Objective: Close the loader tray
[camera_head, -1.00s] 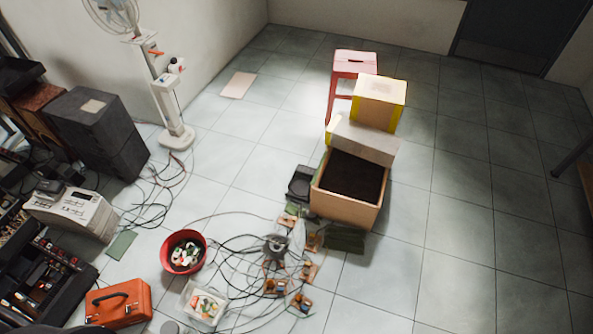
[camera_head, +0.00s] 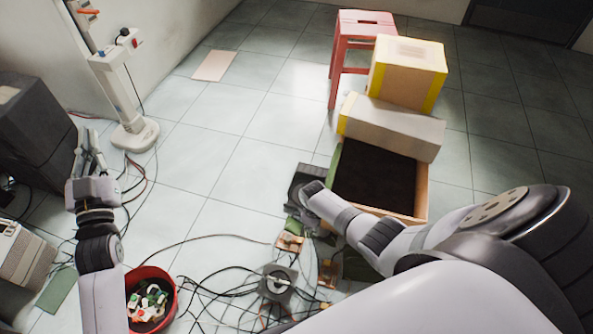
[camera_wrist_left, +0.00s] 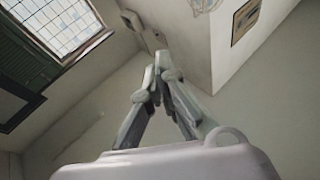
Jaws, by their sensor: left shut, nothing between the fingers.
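My left gripper (camera_head: 90,142) is shut and empty at the left of the head view. It is raised above the floor between the dark grey box and the fan stand. A pale boxy device (camera_head: 22,258), perhaps the hifi unit, is cut off at the left edge, below and left of the gripper. I cannot make out a loader tray in either view.
A red bucket (camera_head: 172,290) of small items and tangled cables lie in front. A dark grey box (camera_head: 38,135) and a fan stand (camera_head: 118,85) stand at left. An open wooden box (camera_head: 422,195), cartons and a red stool (camera_head: 348,45) stand right of centre. Centre-left floor is clear.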

